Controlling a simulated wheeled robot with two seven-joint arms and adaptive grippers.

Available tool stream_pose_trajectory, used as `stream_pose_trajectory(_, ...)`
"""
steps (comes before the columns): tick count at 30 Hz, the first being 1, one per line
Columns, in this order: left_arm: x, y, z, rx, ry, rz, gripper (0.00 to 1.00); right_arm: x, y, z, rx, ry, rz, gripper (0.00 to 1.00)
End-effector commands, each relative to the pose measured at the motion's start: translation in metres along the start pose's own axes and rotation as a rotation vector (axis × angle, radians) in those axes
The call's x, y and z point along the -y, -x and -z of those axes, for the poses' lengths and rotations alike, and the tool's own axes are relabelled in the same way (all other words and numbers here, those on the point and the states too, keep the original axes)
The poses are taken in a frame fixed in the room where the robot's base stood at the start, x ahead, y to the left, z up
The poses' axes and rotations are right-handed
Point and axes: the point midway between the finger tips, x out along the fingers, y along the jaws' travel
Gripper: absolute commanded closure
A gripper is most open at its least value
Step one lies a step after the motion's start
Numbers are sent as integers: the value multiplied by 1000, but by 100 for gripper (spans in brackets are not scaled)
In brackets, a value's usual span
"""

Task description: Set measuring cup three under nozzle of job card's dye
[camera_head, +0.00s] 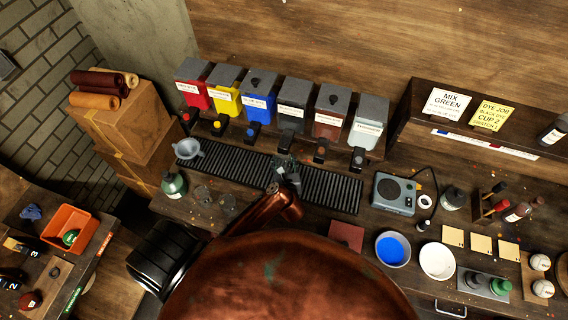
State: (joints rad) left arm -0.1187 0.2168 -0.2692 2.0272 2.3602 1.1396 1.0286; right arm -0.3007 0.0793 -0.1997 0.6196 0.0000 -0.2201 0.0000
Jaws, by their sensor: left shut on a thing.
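The yellow job card (493,115) on the right shelf reads as a black dye job; its small print is hard to read. The black dye dispenser (293,97) is fourth from the left in the row, its nozzle (287,139) above the drip tray (335,190). My left gripper (285,165) is over the tray, just in front of that nozzle. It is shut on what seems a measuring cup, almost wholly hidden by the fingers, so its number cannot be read. My right gripper is out of view.
Red (194,88), yellow (225,92), blue (259,98), brown (328,113) and pale (367,124) dispensers flank the black one. A funnel (187,149) is at the tray's left end. A grey device (394,193) stands right of the tray. Bowls (392,249) (436,260) sit in front.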

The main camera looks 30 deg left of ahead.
Motion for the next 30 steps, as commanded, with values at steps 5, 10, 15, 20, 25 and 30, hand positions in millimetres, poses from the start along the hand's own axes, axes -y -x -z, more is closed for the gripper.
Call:
stream_pose_trajectory(5,0,0,-1,1,1,1,80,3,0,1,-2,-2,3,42)
stream_pose_trajectory(10,0,0,2,0,2,0,80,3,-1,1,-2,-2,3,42)
stream_pose_trajectory(15,0,-1,2,0,1,1,49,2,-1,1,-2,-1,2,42)
stream_pose_trajectory(20,0,-1,2,0,1,0,40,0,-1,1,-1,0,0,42)
stream_pose_trajectory(25,0,-1,2,0,1,0,40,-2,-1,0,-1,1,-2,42)
stream_pose_trajectory(30,0,3,-1,0,2,1,40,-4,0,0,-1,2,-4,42)
